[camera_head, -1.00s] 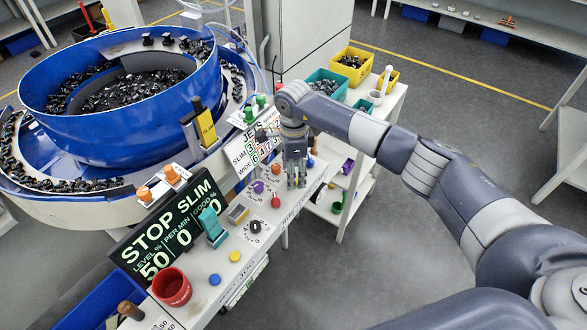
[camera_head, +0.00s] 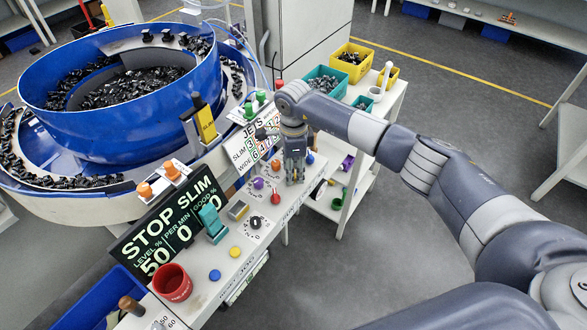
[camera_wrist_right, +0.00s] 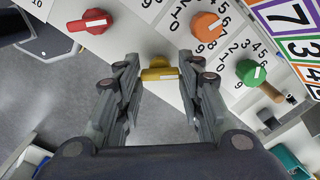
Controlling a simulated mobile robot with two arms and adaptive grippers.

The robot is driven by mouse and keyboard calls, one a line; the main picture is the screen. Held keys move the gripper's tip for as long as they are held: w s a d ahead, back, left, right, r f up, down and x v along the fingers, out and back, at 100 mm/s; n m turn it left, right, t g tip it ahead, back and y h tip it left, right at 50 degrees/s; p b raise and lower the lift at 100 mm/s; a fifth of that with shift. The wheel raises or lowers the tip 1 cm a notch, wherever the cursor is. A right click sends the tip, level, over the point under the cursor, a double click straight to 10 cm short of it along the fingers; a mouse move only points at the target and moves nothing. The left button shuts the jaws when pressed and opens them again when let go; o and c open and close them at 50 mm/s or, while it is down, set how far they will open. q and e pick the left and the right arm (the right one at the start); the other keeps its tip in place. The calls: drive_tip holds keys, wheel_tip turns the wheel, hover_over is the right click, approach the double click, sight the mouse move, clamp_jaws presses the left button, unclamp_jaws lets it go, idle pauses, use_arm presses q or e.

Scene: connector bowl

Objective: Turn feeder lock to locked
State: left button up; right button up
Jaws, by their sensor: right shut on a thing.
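A small yellow knob (camera_wrist_right: 160,73) shows between the fingertips of my right gripper (camera_wrist_right: 160,80) in the right wrist view. The fingers stand on both sides of it and are shut on it. A white mark shows on the knob's right part. In the head view my right gripper (camera_head: 294,180) points down at the far end of the white control panel (camera_head: 222,262), and its fingers hide the yellow knob. I cannot read a label for the feeder lock. My left gripper is not in view.
Near the gripper are a red knob (camera_wrist_right: 90,21), an orange dial (camera_wrist_right: 207,27) and a green dial (camera_wrist_right: 250,72). A display (camera_head: 172,228) reads STOP SLIM. The blue bowl (camera_head: 125,120) holds black parts. A red cup (camera_head: 172,283) stands on the panel.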

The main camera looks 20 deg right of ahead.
drive_tip(key=shift+m+b, duration=0.35)
drive_tip(key=shift+m, duration=0.25)
drive_tip(key=shift+f+m, duration=0.1)
drive_tip(key=shift+m, duration=0.3)
drive_tip(key=m+b, duration=0.2)
drive_tip(key=shift+d+m, duration=0.1)
drive_tip(key=shift+m, duration=0.2)
drive_tip(key=m+b, duration=0.1)
drive_tip(key=m, duration=0.2)
drive_tip(key=shift+m, duration=0.3)
drive_tip(key=m+b, duration=0.1)
drive_tip(key=m, duration=0.3)
drive_tip(key=shift+m+b, duration=0.3)
drive_tip(key=shift+b, duration=0.1)
use_arm(q)
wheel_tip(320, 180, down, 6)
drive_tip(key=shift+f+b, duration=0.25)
drive_tip(key=shift+b, duration=0.15)
use_arm(e)
drive_tip(key=m, duration=0.4)
drive_tip(key=shift+m, duration=0.3)
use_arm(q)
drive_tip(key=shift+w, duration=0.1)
use_arm(e)
drive_tip(key=o, duration=1.1)
drive_tip(key=shift+c, duration=0.2)
